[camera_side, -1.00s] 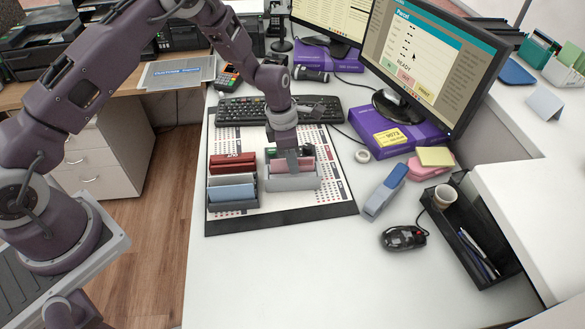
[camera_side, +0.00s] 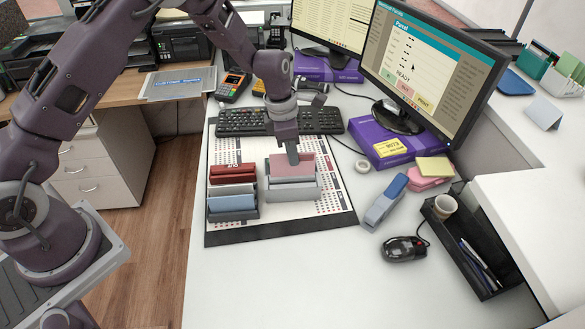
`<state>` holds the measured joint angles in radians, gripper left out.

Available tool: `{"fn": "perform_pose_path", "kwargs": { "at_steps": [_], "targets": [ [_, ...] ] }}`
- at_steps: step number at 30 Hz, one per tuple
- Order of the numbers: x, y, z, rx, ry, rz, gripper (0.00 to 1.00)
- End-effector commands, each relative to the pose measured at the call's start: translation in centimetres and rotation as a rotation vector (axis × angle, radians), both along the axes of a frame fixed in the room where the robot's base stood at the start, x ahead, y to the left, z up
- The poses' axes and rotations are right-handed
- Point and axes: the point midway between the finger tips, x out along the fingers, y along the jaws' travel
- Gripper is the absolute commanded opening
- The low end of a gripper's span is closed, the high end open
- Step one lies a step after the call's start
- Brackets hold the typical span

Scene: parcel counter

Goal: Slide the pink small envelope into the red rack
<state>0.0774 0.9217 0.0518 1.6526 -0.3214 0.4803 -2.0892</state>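The pink small envelope (camera_side: 279,165) stands upright at the grey rack (camera_side: 290,195), most of its face showing above it. Whether its lower edge is still inside that rack is hard to tell. My gripper (camera_side: 293,159) is at the envelope's top edge, with one finger in front of its face; the other is hidden behind it. The gripper looks shut on the envelope. The red rack (camera_side: 232,178) stands to the left, just behind a dark grey rack. No envelope is clearly visible in the red rack.
The dark grey rack (camera_side: 233,215) holds blue and grey envelopes. The racks stand on a printed mat (camera_side: 330,220). A keyboard (camera_side: 240,122) lies behind, a stapler (camera_side: 382,204) and mouse (camera_side: 404,249) to the right. The counter in front of the mat is clear.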

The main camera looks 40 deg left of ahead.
Motion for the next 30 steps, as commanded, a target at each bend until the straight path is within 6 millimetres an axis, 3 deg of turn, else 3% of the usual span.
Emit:
{"fn": "perform_pose_path", "kwargs": {
  "at_steps": [3,8,15,19,24,30],
  "targets": [
    [0.1,0.0,2.7,0.001,-0.003,-0.001,0.00],
    [-0.2,1.8,3.9,0.000,0.002,0.008,0.00],
    [-2.7,10.9,1.6,-0.003,0.006,0.025,0.00],
    [-4.9,15.1,0.5,-0.003,0.005,0.029,0.00],
    [-6.1,17.1,-0.3,-0.001,0.001,0.024,0.00],
    [-6.2,17.1,-2.1,-0.002,0.002,0.022,0.00]
  ]
}}
